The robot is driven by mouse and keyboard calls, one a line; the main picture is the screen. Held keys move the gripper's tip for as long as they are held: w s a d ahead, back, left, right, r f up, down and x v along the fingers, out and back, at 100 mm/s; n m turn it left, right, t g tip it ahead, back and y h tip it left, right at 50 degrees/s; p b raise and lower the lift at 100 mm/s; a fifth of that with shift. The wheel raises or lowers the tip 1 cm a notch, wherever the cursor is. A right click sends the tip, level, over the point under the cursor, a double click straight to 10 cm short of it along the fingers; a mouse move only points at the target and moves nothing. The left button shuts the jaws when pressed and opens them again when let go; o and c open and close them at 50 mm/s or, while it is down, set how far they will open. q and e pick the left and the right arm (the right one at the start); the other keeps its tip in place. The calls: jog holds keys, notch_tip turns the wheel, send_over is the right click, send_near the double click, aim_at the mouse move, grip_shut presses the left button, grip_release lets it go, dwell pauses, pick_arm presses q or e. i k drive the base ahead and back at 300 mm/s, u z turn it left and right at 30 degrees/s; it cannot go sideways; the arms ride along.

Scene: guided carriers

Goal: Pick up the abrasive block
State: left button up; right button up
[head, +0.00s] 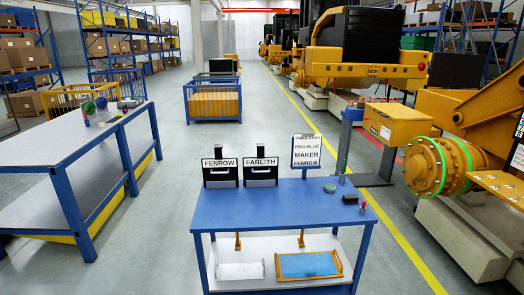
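A small dark block (350,199) lies on the right part of the blue table (270,213). It may be the abrasive block, but it is too small to tell for sure. A green round item (330,188) lies to its left and slightly behind it. A small red-topped item (363,207) stands at the table's right edge, and a small grey-purple item (342,178) is at the back edge. Neither of my grippers shows in the head view.
Two black holders labelled FENROW (220,177) and FARLITH (261,177) and a MAKER FENROW sign (306,152) stand along the back. A white tray (241,271) and a blue tray (308,265) are on the lower shelf. A workbench (70,150) stands left. The tabletop's front is clear.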

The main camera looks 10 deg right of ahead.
aim_at(348, 199)
jog(key=i, duration=0.8)
jog(key=z, duration=0.95)
jog(key=i, duration=2)
jog(key=u, duration=0.55)
